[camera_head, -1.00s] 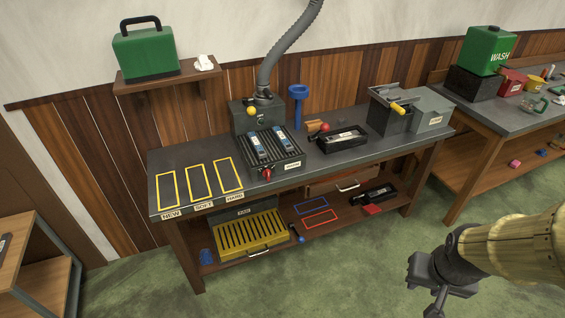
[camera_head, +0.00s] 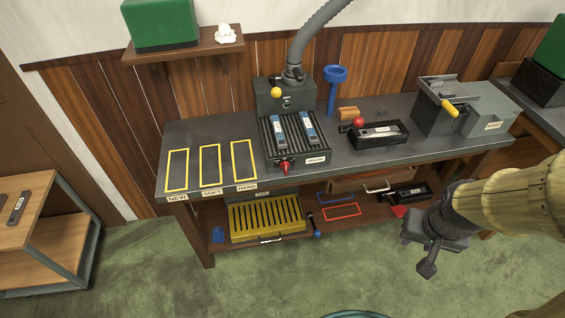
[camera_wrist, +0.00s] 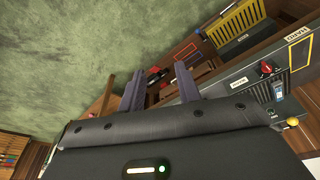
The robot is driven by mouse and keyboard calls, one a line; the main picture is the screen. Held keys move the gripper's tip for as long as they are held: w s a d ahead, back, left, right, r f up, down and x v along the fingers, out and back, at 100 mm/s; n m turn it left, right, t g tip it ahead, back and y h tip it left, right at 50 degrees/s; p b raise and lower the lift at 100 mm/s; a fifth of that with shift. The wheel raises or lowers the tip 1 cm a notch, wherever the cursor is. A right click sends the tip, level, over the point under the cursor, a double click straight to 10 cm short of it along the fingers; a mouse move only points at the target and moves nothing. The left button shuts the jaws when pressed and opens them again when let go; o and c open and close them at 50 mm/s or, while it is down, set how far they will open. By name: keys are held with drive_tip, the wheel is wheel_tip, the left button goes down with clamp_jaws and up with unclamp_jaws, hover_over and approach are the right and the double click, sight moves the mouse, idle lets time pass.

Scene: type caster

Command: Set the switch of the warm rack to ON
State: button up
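The warm rack (camera_head: 296,153) is a black ribbed unit on the workbench, with two blue-and-grey pieces lying on it and a small white label at its front right. Its red switch (camera_head: 284,167) is on the front face; whether it points to ON is too small to read. The rack's front (camera_wrist: 240,83) and red switch (camera_wrist: 265,68) also show at the right of the wrist view. My gripper (camera_head: 422,258) hangs right of and below the rack, in front of the bench and well apart from it. In the wrist view its two fingers (camera_wrist: 160,88) are apart with nothing between them.
A yellow rack (camera_head: 266,216) sits on the lower shelf. The green floor in front is clear.

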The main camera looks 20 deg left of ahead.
drive_tip(key=shift+s+d, duration=0.1)
drive_tip(key=shift+f, duration=0.1)
drive_tip(key=w+a+f+n+t+y+b, duration=0.35)
drive_tip(key=w+a+f+t+b, duration=0.5)
drive_tip(key=w+a+f, duration=0.6)
drive_tip(key=a+f+n+t+y+b, duration=0.1)
drive_tip(key=a+f+b, duration=0.3)
drive_tip(key=a, duration=0.4)
drive_tip(key=a+f+n+t+y+b, duration=0.1)
drive_tip(key=a+f+t+y+b, duration=0.2)
drive_tip(key=a+b, duration=0.3)
drive_tip(key=shift+a+f+n+y, duration=0.35)
drive_tip(key=shift+a+f+y, duration=0.5)
drive_tip(key=shift+a+f, duration=0.1)
drive_tip(key=shift+s, duration=0.1)
drive_tip(key=shift+r, duration=0.1)
